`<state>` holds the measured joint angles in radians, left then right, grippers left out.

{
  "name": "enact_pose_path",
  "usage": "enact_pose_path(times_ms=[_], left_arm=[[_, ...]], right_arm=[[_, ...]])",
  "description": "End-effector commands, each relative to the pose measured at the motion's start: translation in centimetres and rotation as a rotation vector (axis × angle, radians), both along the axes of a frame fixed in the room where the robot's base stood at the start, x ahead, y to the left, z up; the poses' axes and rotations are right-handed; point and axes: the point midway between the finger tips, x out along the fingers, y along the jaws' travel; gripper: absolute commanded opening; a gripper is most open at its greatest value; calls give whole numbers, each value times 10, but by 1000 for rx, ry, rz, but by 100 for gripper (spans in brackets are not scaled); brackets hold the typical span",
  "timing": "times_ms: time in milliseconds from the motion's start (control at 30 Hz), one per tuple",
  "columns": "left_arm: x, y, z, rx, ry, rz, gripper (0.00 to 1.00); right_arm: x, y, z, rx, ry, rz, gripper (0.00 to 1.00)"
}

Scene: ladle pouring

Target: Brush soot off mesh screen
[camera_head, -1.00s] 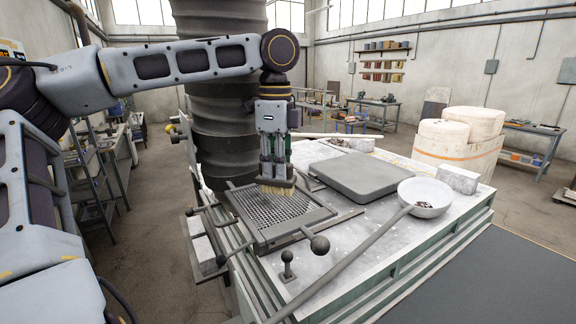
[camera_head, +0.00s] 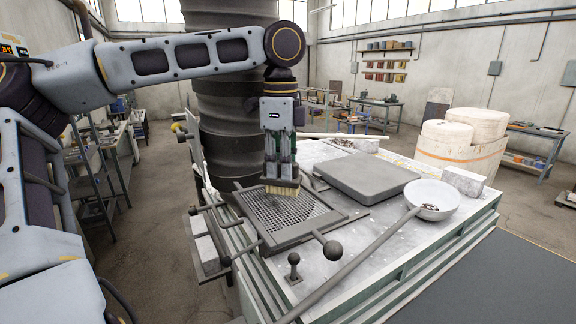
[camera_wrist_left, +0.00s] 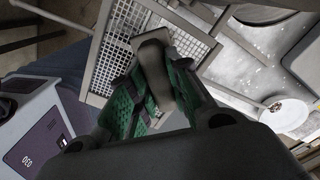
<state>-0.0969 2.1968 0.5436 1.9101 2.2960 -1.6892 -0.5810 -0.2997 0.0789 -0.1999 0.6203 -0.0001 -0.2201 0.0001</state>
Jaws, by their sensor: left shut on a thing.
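The mesh screen (camera_head: 268,218) lies flat in a dark frame on the pale furnace-side table, its perforated grid facing up. It also shows in the left wrist view (camera_wrist_left: 112,55). My left gripper (camera_head: 281,172) points straight down and is shut on a brush (camera_head: 281,190) with a dark block and pale bristles. My right gripper is not in view.
A dark flat slab (camera_head: 367,177) lies right of the screen. A white bowl (camera_head: 432,193) holds small dark bits, and a long-handled ladle (camera_head: 360,262) reaches to it. A small knobbed post (camera_head: 293,267) stands near the front edge. A wide dark column (camera_head: 228,100) rises behind.

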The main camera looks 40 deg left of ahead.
Motion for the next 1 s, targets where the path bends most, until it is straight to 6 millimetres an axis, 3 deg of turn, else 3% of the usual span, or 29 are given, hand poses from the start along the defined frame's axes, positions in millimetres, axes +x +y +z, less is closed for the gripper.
enact_pose_path(times_ms=[567, 1000], left_arm=[[-3, -7, -2, -2, 4, -3, 0], [-11, -28, -4, -1, 5, -4, 0]], right_arm=[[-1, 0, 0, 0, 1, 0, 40], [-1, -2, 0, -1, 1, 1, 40]])
